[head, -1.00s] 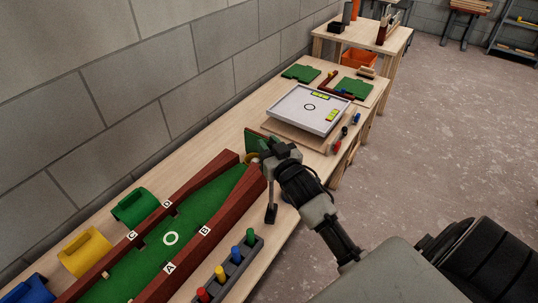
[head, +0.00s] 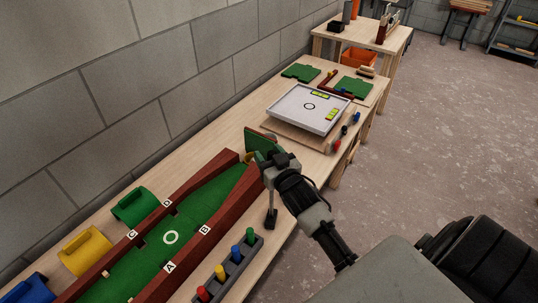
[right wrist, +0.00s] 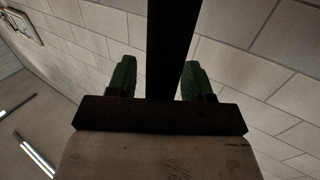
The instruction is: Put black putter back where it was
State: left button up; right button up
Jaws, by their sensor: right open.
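The black putter (head: 271,216) stands about upright at the far end of the green lane, its dark head low by the table's front edge. Its upper part is hidden behind my right gripper and wrist. My right gripper (head: 268,160) is at the top of the putter. In the right wrist view, a black bar (right wrist: 172,50), seemingly the putter's shaft, runs between the two green-padded fingers (right wrist: 157,80), with a gap on each side. The right gripper is open. My left gripper is not in view.
The green lane (head: 190,220) has red-brown walls. A grey rack (head: 229,270) of coloured pegs stands in front, and green and yellow blocks (head: 135,206) lie behind. A green panel (head: 262,141) stands by the gripper. A white tray (head: 290,108) lies beyond. The wall is close behind.

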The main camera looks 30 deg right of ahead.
jog(key=shift+r, duration=0.15)
jog(key=shift+s, duration=0.25)
jog(key=s+a+b, duration=0.1)
jog(key=s, duration=1)
jog(key=s+a+f+g, duration=0.2)
jog(key=s+f+g, duration=0.1)
jog(key=f, duration=0.8)
jog(key=s+a+f+n+g+y, duration=0.1)
jog(key=s+f+g, duration=0.15)
jog(key=f, duration=0.85)
jog(key=s+a+f+g, duration=0.2)
jog(key=f+g, duration=0.1)
jog(key=f, duration=0.8)
jog(key=s+a+f+n+g, duration=0.1)
jog(key=s+f+g, duration=0.1)
jog(key=s+f, duration=0.4)
jog(key=s+a+f+g, duration=0.1)
jog(key=s+f+g, duration=0.2)
jog(key=s, duration=0.9)
jog(key=s+a+f+n+g, duration=0.1)
jog(key=s+f+g, duration=0.2)
jog(key=s+f, duration=0.6)
jog(key=shift+n+y, duration=0.3)
jog(key=shift+y, duration=0.1)
jog(key=shift+f+g, duration=0.1)
jog(key=shift+g, duration=0.15)
